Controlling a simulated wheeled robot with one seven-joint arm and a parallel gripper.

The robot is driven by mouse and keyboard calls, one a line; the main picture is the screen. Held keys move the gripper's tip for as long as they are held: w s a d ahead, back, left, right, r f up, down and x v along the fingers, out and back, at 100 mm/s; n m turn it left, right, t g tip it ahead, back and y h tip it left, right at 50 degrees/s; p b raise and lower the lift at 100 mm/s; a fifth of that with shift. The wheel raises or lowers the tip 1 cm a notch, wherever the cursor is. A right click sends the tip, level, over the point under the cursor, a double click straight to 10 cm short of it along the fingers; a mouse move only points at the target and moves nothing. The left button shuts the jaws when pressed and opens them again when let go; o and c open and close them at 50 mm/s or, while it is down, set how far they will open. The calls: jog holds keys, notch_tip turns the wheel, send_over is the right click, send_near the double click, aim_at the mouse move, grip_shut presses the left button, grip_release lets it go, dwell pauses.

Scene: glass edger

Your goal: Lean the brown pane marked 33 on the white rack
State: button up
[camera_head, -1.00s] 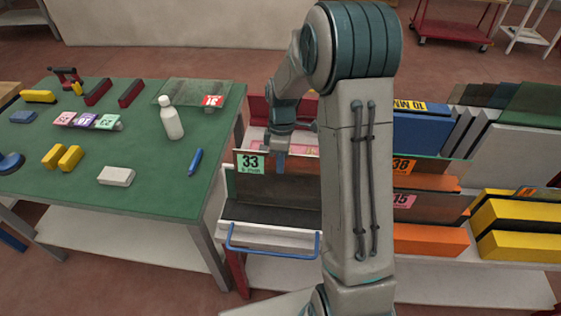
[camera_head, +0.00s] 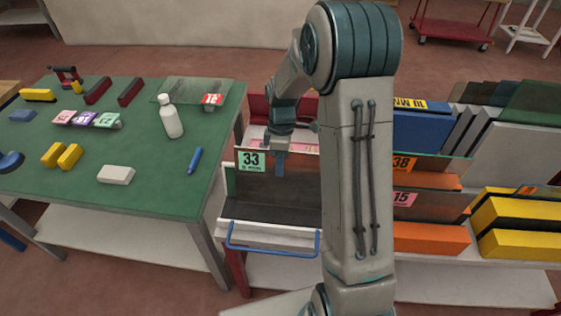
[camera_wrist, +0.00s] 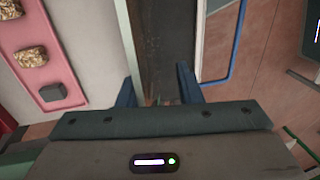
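The brown pane marked 33 (camera_head: 305,188) stands tilted in the white rack (camera_head: 262,234) with the blue handle, in the middle of the head view. Its green 33 label (camera_head: 252,161) faces the camera at its upper left corner. My gripper (camera_head: 281,168) points down at the pane's top edge, just right of the label. In the wrist view its two blue fingers (camera_wrist: 157,90) are apart, with a pale green edge and a dark strip between them. I see no clamped contact. My arm hides the pane's right part.
The green table (camera_head: 130,195) at left holds a white bottle (camera_head: 171,119), a blue marker (camera_head: 195,160) and several blocks. Right of my arm stand panes marked 38 (camera_head: 425,164) and 15 (camera_head: 425,205), near orange and yellow blocks. The blue handle (camera_head: 272,252) sticks out in front.

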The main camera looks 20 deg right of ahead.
jog(key=v, duration=1.4)
dwell(0.4)
